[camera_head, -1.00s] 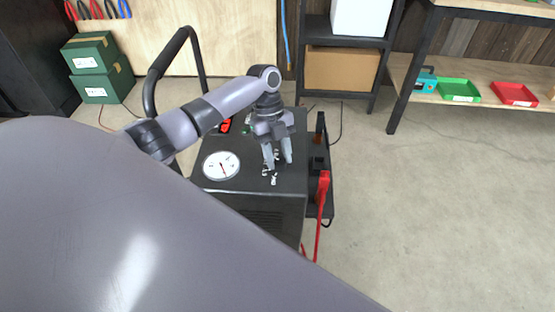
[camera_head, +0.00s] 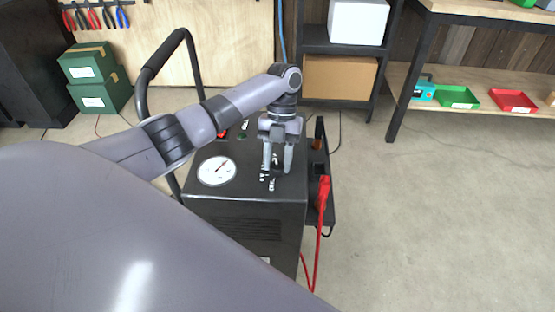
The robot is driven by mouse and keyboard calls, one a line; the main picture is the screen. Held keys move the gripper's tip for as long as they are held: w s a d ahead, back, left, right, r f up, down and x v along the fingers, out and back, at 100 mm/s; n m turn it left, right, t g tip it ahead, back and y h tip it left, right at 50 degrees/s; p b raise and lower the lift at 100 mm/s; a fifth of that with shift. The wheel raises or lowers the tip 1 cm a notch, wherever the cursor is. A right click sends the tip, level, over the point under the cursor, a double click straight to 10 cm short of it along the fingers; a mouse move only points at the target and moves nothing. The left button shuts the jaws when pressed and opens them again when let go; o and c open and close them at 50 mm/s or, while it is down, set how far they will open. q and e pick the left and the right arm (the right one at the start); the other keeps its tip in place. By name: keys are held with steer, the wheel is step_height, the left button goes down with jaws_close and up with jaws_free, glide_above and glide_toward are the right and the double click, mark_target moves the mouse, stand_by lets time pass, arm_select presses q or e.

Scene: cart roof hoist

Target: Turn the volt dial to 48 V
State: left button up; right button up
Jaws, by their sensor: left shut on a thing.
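The dark charger cart (camera_head: 247,211) stands in the middle of the view. My left gripper (camera_head: 277,169) reaches down onto its top from above, with its fingers shut around the volt dial. The dial is small, dark and mostly hidden by the fingers, so I cannot read its setting. White markings (camera_head: 271,184) show just in front of the fingers. A round white gauge (camera_head: 216,171) lies to the left of the gripper, with its red needle pointing up and right. My right gripper is not in view.
A black handle (camera_head: 163,54) rises at the cart's back left. A red clamp (camera_head: 324,190) with a red cable hangs on the cart's right side. A shelf with a cardboard box (camera_head: 341,77) stands behind. The floor to the right is clear.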

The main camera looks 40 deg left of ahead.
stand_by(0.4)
arm_select(q)
steer(key=o, duration=1)
steer(key=v, duration=0.7)
